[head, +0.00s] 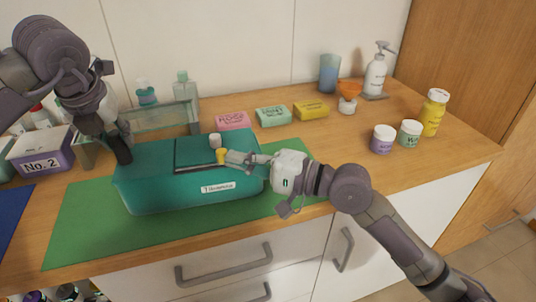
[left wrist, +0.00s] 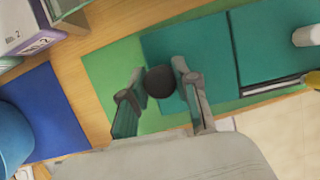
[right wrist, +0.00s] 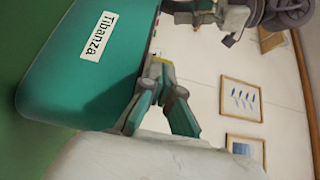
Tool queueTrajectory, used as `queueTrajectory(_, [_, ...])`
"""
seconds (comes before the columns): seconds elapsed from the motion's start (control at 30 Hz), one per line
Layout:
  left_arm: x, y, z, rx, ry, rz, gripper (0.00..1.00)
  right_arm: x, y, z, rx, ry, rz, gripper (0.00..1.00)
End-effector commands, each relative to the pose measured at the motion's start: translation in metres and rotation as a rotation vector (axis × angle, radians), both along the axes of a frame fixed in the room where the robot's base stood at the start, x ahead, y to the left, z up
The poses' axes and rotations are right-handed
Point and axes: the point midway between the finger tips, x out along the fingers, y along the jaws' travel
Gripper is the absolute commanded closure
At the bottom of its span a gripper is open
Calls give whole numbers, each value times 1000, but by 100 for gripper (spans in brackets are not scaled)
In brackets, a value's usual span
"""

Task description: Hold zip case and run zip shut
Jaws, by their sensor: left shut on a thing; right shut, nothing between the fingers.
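The teal zip case (head: 150,190) lies on a green mat, its label facing front. A dark-edged panel (head: 193,152) shows on its top. A white capped item (head: 215,141) and a small yellow piece (head: 221,156), perhaps the zip pull, are at that panel's right end. My left gripper (head: 122,152) is shut on a black tab (left wrist: 160,81) at the case's left end. My right gripper (head: 232,158) is shut and empty, its tips beside the yellow piece. The right wrist view shows the case label (right wrist: 97,36) and the right fingertips (right wrist: 160,68) at the top edge.
Behind the case stand a glass shelf (head: 160,116) and pink (head: 232,121), mint (head: 273,116) and yellow (head: 311,109) soap boxes. Jars (head: 382,139) and a yellow bottle (head: 433,112) are at right. A No. 2 box (head: 40,150) is at left. The green mat (head: 75,235) is clear in front.

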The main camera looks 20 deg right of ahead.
Motion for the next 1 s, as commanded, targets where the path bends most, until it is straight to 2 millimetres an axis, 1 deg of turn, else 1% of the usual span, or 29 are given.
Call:
queueTrajectory(0.03, [-1, -2, 1, -4, -2, -5, 100, 0, 15, 1, 5, -2, 5, 100])
queueTrajectory(0.2, [-1, -2, 1, -3, -2, -6, 100, 4, 53, 1, 6, -1, 4, 100])
queueTrajectory(0.33, [-1, -2, 1, -3, -1, -6, 100, 5, 67, 1, 3, 0, 2, 100])
queueTrajectory(0.43, [-1, -2, 1, -3, -1, -6, 100, 5, 70, 1, 0, 0, 0, 100])
queueTrajectory(0.77, [0, -2, 1, -3, -1, -4, 100, 5, 68, 1, 0, 0, -1, 100])
queueTrajectory(0.87, [0, -1, 1, -3, -2, -3, 100, 1, 63, 0, -1, 1, -1, 100])
queueTrajectory(0.97, [0, -1, 1, -2, -2, -3, 100, -8, 51, 0, -2, 0, -1, 100])
queueTrajectory(1.0, [0, -1, 1, -3, -2, -2, 100, -13, 44, -1, -4, 2, -3, 100])
